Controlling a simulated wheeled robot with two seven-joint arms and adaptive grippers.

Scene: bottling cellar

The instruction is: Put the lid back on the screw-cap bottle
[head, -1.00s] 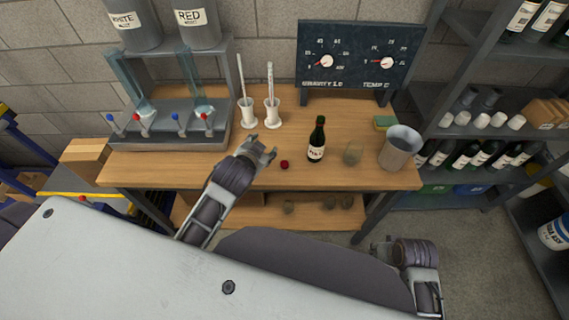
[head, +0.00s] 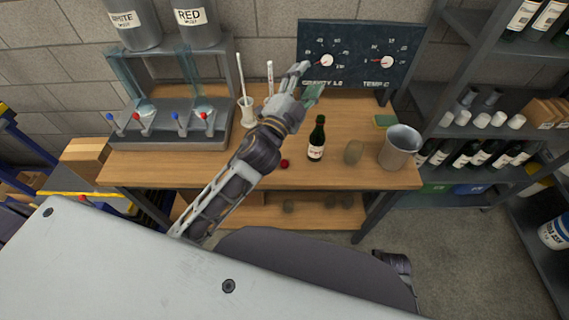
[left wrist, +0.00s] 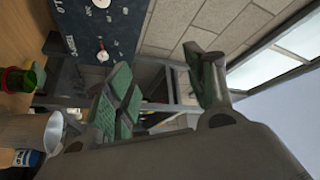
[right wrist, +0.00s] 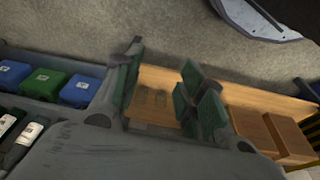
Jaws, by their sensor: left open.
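A dark green bottle (head: 317,140) with a pale label stands upright on the wooden workbench (head: 225,170), right of centre. A small dark red cap (head: 284,163) lies on the bench to the left of the bottle, close to the front edge. My left gripper (head: 307,80) is open and empty, raised above the back of the bench in front of the gauge board; its fingers also show apart in the left wrist view (left wrist: 165,92). My right gripper (right wrist: 160,90) is open and empty, low over the floor.
A gauge board (head: 350,50) stands at the back. A white cylinder (head: 247,112) with a rod stands left.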

